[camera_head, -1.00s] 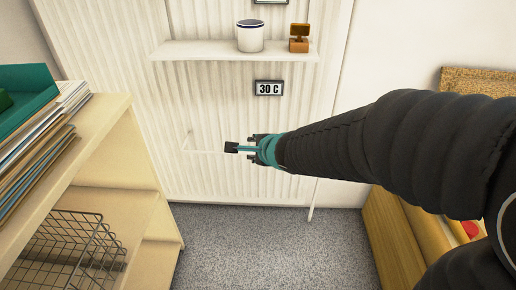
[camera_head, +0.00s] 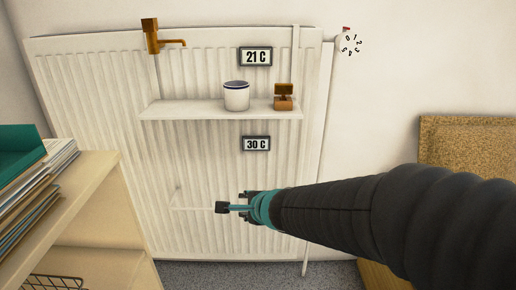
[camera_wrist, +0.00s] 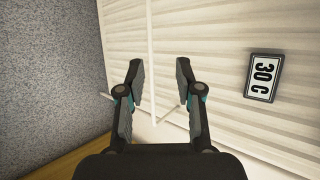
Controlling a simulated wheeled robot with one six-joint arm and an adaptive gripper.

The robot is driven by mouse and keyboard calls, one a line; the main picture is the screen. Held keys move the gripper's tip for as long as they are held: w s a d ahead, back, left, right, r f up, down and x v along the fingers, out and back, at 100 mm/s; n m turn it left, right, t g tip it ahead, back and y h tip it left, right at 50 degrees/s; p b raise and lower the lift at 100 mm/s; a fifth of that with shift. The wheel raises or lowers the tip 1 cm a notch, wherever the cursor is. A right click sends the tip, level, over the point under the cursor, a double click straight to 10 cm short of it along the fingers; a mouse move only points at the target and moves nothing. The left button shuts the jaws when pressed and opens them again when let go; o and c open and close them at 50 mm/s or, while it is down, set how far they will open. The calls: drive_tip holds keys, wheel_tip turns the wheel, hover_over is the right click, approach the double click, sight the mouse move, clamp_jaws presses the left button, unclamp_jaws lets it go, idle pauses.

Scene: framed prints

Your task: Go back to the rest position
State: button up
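My gripper (camera_head: 222,207) is stretched out from the right in front of the lower part of a white ribbed radiator (camera_head: 100,120). In the wrist view my gripper (camera_wrist: 160,75) has its two fingers apart with nothing between them. The radiator (camera_wrist: 210,50) and the grey floor (camera_wrist: 50,70) lie beyond the fingers. My black-sleeved arm crosses the lower right of the head view.
A shelf (camera_head: 200,109) on the radiator holds a white mug (camera_head: 236,96) and a small brown object (camera_head: 284,98). Two labels (camera_head: 256,57) (camera_head: 256,144), a brass tap (camera_head: 152,38) and a numbered dial (camera_head: 349,40) show. A bookcase (camera_head: 95,190) stands left, a cork board (camera_head: 465,135) right.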

drive_tip(key=s+d+f+n+g+h, duration=0.1)
drive_tip(key=s+d+n+h, duration=0.2)
drive_tip(key=d+n, duration=0.4)
drive_tip(key=s+d+f+n+g+h, duration=0.1)
drive_tip(key=s+d+f+n+h, duration=0.15)
drive_tip(key=d+n, duration=0.35)
drive_tip(key=s+d+r+n, duration=0.1)
drive_tip(key=s+d+r, duration=0.2)
drive_tip(key=s, duration=0.5)
drive_tip(key=s+d+r+n+g, duration=0.1)
drive_tip(key=s+d+r, duration=0.3)
drive_tip(key=s, duration=0.4)
drive_tip(key=shift+d+r+g, duration=0.2)
drive_tip(key=shift+d+g, duration=0.1)
drive_tip(key=shift+d, duration=0.2)
idle(0.8)
